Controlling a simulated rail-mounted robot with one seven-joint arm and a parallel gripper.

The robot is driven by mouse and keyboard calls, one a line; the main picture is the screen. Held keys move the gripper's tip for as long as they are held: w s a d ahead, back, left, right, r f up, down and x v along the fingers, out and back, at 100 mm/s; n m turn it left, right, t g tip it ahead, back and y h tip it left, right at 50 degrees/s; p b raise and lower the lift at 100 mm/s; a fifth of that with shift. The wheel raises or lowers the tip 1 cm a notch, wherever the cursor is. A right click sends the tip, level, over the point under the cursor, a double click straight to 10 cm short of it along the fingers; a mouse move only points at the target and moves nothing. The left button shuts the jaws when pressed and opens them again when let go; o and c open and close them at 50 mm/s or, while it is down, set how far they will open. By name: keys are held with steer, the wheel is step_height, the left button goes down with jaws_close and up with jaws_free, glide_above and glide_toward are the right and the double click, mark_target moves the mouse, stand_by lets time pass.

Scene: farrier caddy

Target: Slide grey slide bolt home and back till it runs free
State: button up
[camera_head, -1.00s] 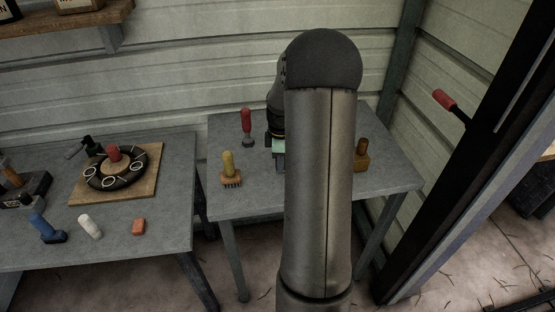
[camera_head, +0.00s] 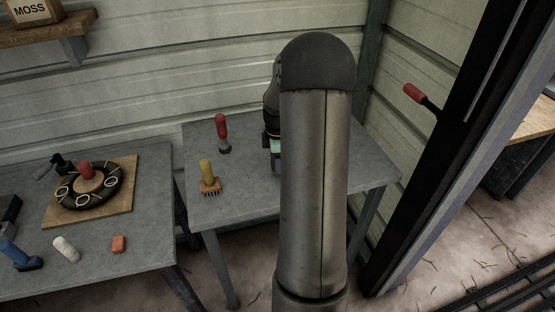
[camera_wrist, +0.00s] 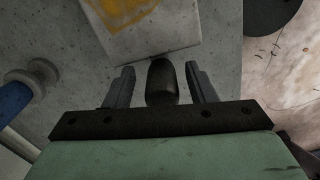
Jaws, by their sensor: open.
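I do not make out a grey slide bolt for certain in either view. My gripper (camera_wrist: 160,70) is open in the wrist view, its two dark fingers apart. A dark rounded peg or knob (camera_wrist: 161,84) shows between the fingers, with a gap on each side; I cannot tell whether it belongs to the bolt. In the head view my own arm hides most of the gripper, and only a green part of it shows over the middle table (camera_head: 236,205).
A red-handled tool (camera_head: 222,133) and a yellow-handled brush (camera_head: 208,178) stand on the middle table. The left table (camera_head: 110,255) holds a board (camera_head: 125,195) with a dark ring. A red-gripped lever (camera_head: 415,93) juts from a dark post. A pale block (camera_wrist: 150,30) lies ahead of the fingers.

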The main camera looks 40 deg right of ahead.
step_height(320, 180, up, 17)
steer(key=b, duration=0.1)
steer(key=shift+r, duration=0.2)
stand_by(0.4)
stand_by(0.5)
steer(key=f+m+b, duration=0.1)
steer(key=f+m, duration=0.2)
steer(key=f, duration=0.2)
steer(key=f+m+b, duration=0.1)
steer(key=f+m, duration=0.2)
steer(key=f, duration=0.3)
steer(key=f+m+b, duration=0.1)
steer(key=f+m, duration=0.2)
steer(key=f, duration=0.2)
steer(key=shift+w+a+f, duration=0.15)
steer(key=shift+a+f, duration=0.1)
steer(key=shift+a, duration=0.05)
steer(key=shift+c, duration=0.2)
